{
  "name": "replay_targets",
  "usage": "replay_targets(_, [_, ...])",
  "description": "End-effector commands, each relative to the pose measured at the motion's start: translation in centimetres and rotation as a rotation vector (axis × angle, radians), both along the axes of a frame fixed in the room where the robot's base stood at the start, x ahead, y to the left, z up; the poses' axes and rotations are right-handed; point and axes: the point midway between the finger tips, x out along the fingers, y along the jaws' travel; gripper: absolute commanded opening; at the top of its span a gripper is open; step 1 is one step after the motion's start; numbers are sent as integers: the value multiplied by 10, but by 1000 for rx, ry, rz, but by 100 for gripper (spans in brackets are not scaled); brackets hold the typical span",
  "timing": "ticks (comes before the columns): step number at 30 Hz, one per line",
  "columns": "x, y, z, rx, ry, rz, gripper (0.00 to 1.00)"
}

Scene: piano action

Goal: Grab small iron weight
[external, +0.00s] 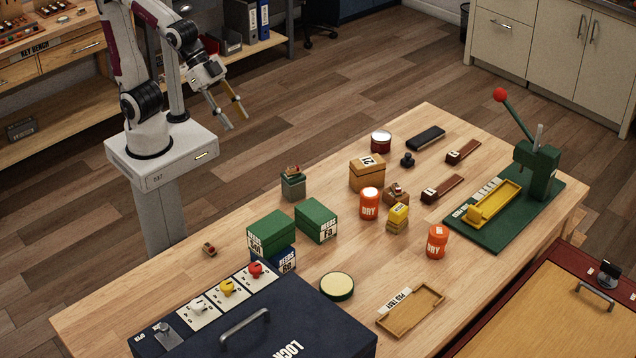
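A small black knobbed object (407,160), which looks like the iron weight, stands upright on the wooden table (330,240) toward the back. It is between the tan box marked 12 (367,174) and a flat black case (426,137). My gripper (237,121) is open and empty, with its two fingers spread. It hangs beyond the table's back-left edge, well to the left of the weight and above table height.
A red-and-white tin (381,141), orange DRY jars (370,203), small brown blocks (396,193) and dark wooden pieces (463,151) stand near the weight. Green boxes (316,220) are mid-table. A green press (538,170) with a red-knobbed lever stands right. The back-left table strip is mostly clear.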

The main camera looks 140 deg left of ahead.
Motion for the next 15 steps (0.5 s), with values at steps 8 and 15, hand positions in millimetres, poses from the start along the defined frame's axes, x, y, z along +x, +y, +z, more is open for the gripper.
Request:
replay_targets(8, [54,47,-8,15,-60,76,35])
replay_targets(15, [94,92,-19,31,-115,138,35])
